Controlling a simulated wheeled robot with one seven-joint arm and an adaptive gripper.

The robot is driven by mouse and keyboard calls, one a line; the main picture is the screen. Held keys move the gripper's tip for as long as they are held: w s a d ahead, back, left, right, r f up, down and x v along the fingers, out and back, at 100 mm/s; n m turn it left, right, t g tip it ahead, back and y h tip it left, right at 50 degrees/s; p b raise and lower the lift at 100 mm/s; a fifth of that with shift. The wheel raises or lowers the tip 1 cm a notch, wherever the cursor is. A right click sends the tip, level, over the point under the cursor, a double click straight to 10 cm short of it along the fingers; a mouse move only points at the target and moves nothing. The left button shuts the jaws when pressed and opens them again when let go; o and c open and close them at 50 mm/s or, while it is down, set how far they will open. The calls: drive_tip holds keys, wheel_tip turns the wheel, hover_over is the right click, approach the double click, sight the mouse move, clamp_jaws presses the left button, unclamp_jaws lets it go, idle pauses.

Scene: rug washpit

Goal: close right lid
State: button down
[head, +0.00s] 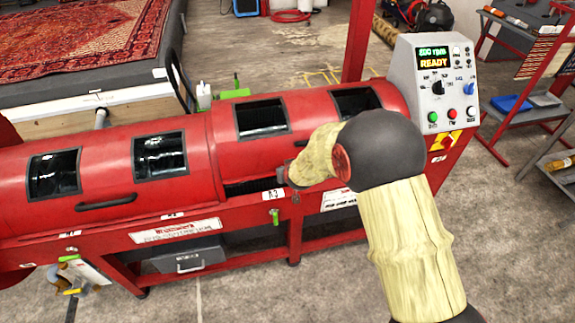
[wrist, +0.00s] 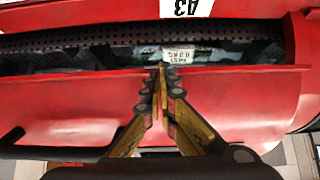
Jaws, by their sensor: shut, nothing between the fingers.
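The right lid (head: 300,137) is the right curved red cover of the long machine, with two dark windows. It stands partly open: a dark gap shows along its lower edge, while the left lid (head: 105,169) looks shut. In the wrist view the right lid (wrist: 75,125) fills the lower part, with a gap between its edge and the machine's front rim. My gripper (wrist: 162,68) is shut and empty, its tips at the lid's edge; I cannot tell whether they touch. In the head view my gripper (head: 283,175) is small and partly hidden by my wrist.
Inside the gap are a perforated drum (wrist: 110,35) and a white tag (wrist: 178,56). A control panel (head: 438,85) reading READY stands at the machine's right end. A patterned rug (head: 70,35) lies behind. A red rack (head: 530,75) stands at right. Concrete floor between is clear.

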drive_tip(key=f+b, duration=0.1)
drive_tip(key=f, duration=0.1)
drive_tip(key=s+f+b, duration=0.1)
drive_tip(key=f, duration=0.2)
drive_tip(key=shift+s+d+f, duration=0.1)
drive_tip(key=shift+f, duration=0.2)
drive_tip(key=shift+r, duration=0.35)
drive_tip(key=s+d+p, duration=0.1)
drive_tip(key=s+p, duration=0.2)
drive_tip(key=s, duration=0.6)
drive_tip(key=shift+s+d, duration=0.15)
drive_tip(key=shift+d, duration=0.25)
